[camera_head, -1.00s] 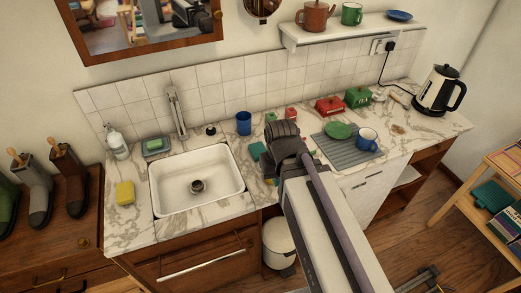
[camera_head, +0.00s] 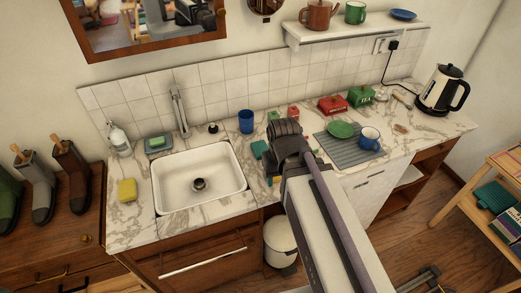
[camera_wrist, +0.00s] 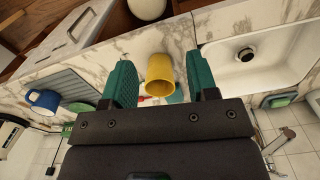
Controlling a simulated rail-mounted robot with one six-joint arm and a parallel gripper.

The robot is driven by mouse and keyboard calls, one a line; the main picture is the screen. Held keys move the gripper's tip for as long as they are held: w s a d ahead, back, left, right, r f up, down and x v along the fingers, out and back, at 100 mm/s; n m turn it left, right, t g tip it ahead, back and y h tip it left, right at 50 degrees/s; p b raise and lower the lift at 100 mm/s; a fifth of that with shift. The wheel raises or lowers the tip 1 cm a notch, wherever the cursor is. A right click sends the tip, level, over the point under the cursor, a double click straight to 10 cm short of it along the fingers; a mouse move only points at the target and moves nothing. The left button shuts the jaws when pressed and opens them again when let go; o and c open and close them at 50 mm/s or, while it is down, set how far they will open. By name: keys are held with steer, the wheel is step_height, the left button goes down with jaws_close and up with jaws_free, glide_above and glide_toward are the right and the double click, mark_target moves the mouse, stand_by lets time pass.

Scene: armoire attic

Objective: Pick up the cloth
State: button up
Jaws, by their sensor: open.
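My gripper (camera_wrist: 160,85) is open, with its two teal fingers spread above the marble counter. It is just right of the sink in the head view (camera_head: 284,150). A yellow cup-shaped thing (camera_wrist: 160,74) shows between the fingers in the wrist view, close to the counter's front edge; I cannot tell if a finger touches it. A flat teal patch (camera_wrist: 176,97) shows partly behind it. It may be the cloth, but my gripper hides much of it and I cannot be sure. My arm covers this area in the head view.
The white sink (camera_head: 199,180) is left of my gripper. A blue cup (camera_head: 246,122) stands behind. A grey drying mat (camera_head: 347,154) with a green dish (camera_head: 340,130) and a blue mug (camera_head: 369,138) lies to the right. A kettle (camera_head: 442,90) stands far right.

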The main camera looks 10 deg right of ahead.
steer(key=o, duration=0.8)
steer(key=n+b, duration=0.5)
steer(key=n, duration=1.1)
glide_above(261, 147)
step_height(261, 147, down, 5)
step_height(261, 147, down, 12)
steer(key=n+b, duration=0.3)
steer(key=b, duration=0.8)
steer(key=shift+a+r+n+b, duration=0.1)
steer(key=shift+r+n+b, duration=0.05)
steer(key=shift+n+b, duration=0.15)
steer(key=shift+r, duration=0.25)
steer(key=c, duration=0.7)
